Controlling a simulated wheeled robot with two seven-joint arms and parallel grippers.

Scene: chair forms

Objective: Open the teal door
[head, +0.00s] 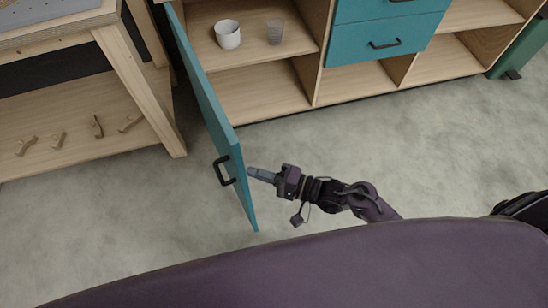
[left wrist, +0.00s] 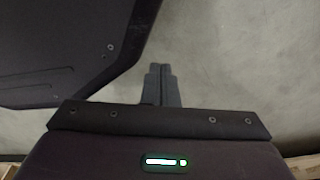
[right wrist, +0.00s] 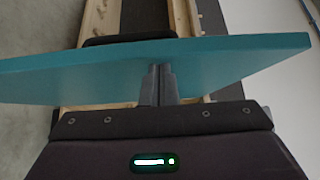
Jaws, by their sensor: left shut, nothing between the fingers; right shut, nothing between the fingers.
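The teal door (head: 214,112) of the wooden cabinet stands swung wide open toward me, showing the shelves behind it. Its dark handle (head: 222,171) is on the left, outer face near the free end. My right gripper (head: 252,171) is shut and empty, its fingertips at the door's inner face, opposite the handle. In the right wrist view the teal door (right wrist: 90,72) crosses just beyond the shut fingers (right wrist: 160,72); I cannot tell if they touch it. My left gripper (left wrist: 160,70) is shut and empty above grey floor, outside the head view.
A wooden workbench (head: 150,90) with several small wooden pieces stands left of the door. Bare floor (head: 400,150) lies right of my right gripper.

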